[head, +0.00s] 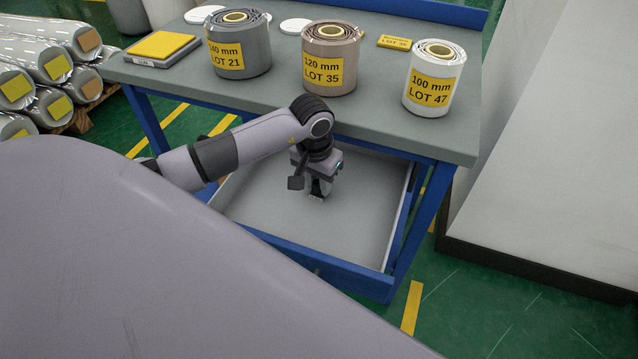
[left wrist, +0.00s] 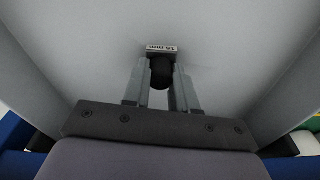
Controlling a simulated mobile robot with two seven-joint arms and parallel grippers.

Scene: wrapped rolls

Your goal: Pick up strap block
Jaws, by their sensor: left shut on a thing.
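My left gripper (head: 321,184) points down into the open drawer (head: 262,208) of the blue and grey bench. In the left wrist view, its fingers (left wrist: 160,85) are shut on the strap block (left wrist: 161,48), a small piece with a pale "16 mm" label. A dark rounded part (left wrist: 161,72) shows between the fingers; most of the block is hidden by them. In the head view only a small bit of the block shows under the fingertips, near the drawer floor; I cannot tell whether it touches the floor. My right gripper is not in view.
On the bench top (head: 385,120) stand a grey roll (head: 238,60), a brown roll (head: 330,85) and a white roll (head: 432,105). A yellow-topped pad (head: 162,48) lies at left. Drawer walls surround the gripper. Wrapped rolls (head: 40,60) are stacked at far left.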

